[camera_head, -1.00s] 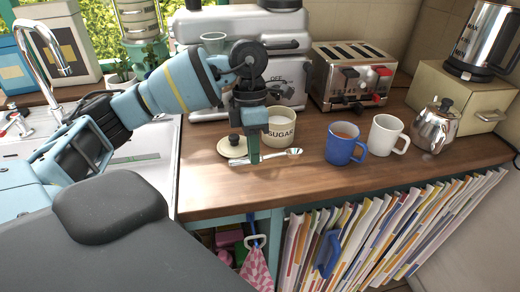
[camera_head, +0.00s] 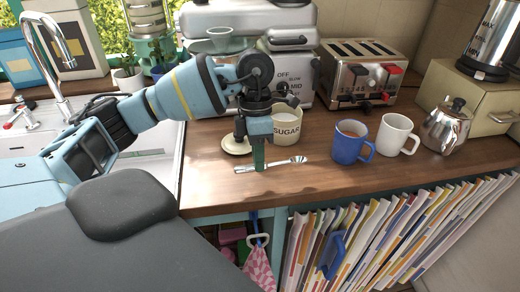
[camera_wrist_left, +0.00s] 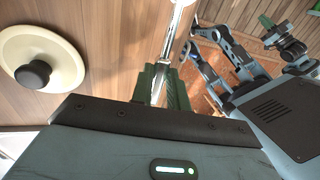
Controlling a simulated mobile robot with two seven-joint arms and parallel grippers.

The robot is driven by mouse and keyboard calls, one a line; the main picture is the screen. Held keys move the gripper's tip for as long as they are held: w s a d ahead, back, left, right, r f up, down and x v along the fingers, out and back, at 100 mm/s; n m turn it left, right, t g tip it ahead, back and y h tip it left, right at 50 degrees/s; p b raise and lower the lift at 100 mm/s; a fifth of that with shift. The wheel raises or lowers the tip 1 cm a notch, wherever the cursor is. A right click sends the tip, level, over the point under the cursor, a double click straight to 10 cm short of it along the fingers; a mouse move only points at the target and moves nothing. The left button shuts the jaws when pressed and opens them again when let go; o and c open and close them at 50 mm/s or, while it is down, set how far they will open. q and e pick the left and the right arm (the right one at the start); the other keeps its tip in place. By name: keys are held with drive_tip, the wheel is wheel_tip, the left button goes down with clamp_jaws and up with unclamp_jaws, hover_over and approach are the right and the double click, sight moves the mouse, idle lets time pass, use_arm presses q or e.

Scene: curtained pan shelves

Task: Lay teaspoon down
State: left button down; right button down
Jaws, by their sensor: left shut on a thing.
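My left gripper (camera_head: 259,166) is shut on the teaspoon (camera_head: 285,163), gripping its handle. The silver teaspoon lies about level at the counter's surface, its bowl pointing right; I cannot tell whether it touches the wood. In the left wrist view, the teaspoon (camera_wrist_left: 182,22) runs up from between the green fingers (camera_wrist_left: 166,82). The cream sugar pot (camera_head: 287,131), lid off, stands behind the gripper. Its cream lid (camera_head: 236,146) with a dark knob lies behind the spoon's handle. My right gripper (camera_wrist_left: 268,32) shows small in the left wrist view; its opening is unclear.
A blue mug (camera_head: 350,146) with brown drink, a white mug (camera_head: 396,135) and a metal teapot (camera_head: 446,127) stand to the right. A toaster (camera_head: 362,76) and coffee machine stand behind. The wooden counter (camera_head: 225,194) is clear in front of the spoon, up to its edge.

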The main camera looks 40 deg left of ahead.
use_arm(q)
drive_tip(key=x, duration=0.2)
drive_tip(key=shift+w+a+f+b, duration=0.1)
drive_tip(key=shift+a+f+b, duration=0.1)
drive_tip(key=shift+f+b, duration=0.2)
drive_tip(key=shift+f, duration=0.35)
use_arm(e)
drive_tip(key=shift+s+a+f, duration=0.1)
drive_tip(key=shift+s+f, duration=0.05)
drive_tip(key=shift+f, duration=0.45)
use_arm(q)
drive_tip(key=c, duration=1.7)
unclamp_jaws()
drive_tip(key=shift+o, duration=0.3)
use_arm(e)
drive_tip(key=shift+s+f, duration=0.2)
drive_tip(key=shift+s, duration=0.2)
use_arm(q)
drive_tip(key=o, duration=0.5)
drive_tip(key=shift+r, duration=0.1)
